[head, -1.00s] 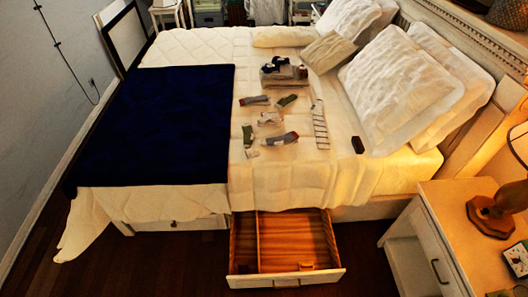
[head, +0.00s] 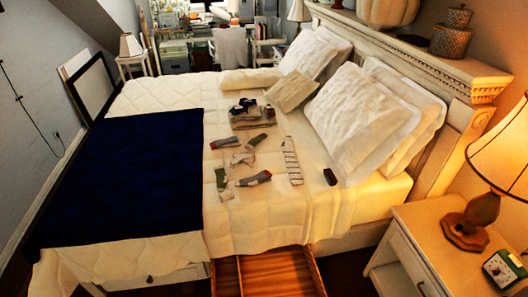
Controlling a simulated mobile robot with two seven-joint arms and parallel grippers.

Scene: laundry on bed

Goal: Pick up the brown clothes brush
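A small dark brown or black block-like object (head: 330,177) lies on the bed near the front pillow. It may be the clothes brush, but it is too small to tell for sure. It lies apart from the socks, to the right of a striped cloth strip (head: 292,161). Neither of my grippers shows in the head view.
The bed (head: 262,210) has several socks (head: 253,180), a folded clothes pile (head: 250,116), a navy blanket (head: 125,175) and pillows (head: 360,115). An open wooden drawer (head: 270,273) juts out below. A nightstand (head: 425,225) with a lamp (head: 482,212) and clock (head: 503,270) stands right.

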